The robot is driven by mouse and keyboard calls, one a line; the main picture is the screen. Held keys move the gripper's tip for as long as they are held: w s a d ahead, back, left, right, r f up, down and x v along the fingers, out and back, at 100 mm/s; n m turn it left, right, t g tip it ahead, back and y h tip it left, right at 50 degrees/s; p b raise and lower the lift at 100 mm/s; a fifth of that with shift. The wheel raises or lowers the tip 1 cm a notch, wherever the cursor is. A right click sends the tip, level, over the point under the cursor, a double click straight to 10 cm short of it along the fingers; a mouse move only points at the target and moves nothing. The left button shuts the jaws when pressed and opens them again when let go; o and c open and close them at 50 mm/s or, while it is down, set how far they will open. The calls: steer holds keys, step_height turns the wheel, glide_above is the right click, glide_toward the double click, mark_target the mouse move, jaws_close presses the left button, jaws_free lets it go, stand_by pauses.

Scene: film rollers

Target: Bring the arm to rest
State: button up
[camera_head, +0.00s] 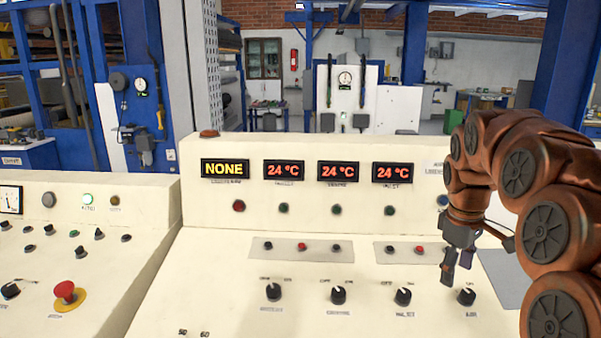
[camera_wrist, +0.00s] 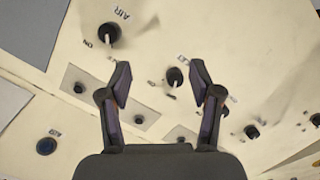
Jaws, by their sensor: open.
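My gripper (camera_head: 457,266) hangs at the end of my copper-coloured arm (camera_head: 545,190) on the right of the head view, in front of the cream control panel (camera_head: 210,270). Its fingers point down, near the rightmost black knob (camera_head: 467,297). In the wrist view my gripper (camera_wrist: 160,85) has its two dark fingers spread apart with nothing between them. Past the fingertips the panel shows a knob marked AIR (camera_wrist: 108,34) at upper left and another black knob (camera_wrist: 174,76) between the fingers. I cannot tell whether a finger touches the panel.
The panel carries displays reading NONE (camera_head: 224,169) and 24 °C (camera_head: 284,170), with several knobs and buttons. A red emergency button (camera_head: 66,291) sits on the left panel. Blue machine frames (camera_head: 130,90) stand behind. The space above the panel's middle is clear.

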steer(key=s+a+f+m+p, duration=0.1)
steer(key=s+a, duration=0.4)
steer(key=s, duration=0.5)
steer(key=s+a+f+m+g+p, duration=0.1)
steer(key=s+a+f+m, duration=0.2)
steer(key=s, duration=0.8)
steer(key=s+a+f+m+g+y+p, duration=0.1)
steer(key=s+a+f+m+p, duration=0.1)
steer(key=s+a, duration=0.4)
steer(key=s, duration=0.5)
steer(key=shift+a+f+m, duration=0.35)
steer(key=shift+a+m, duration=0.05)
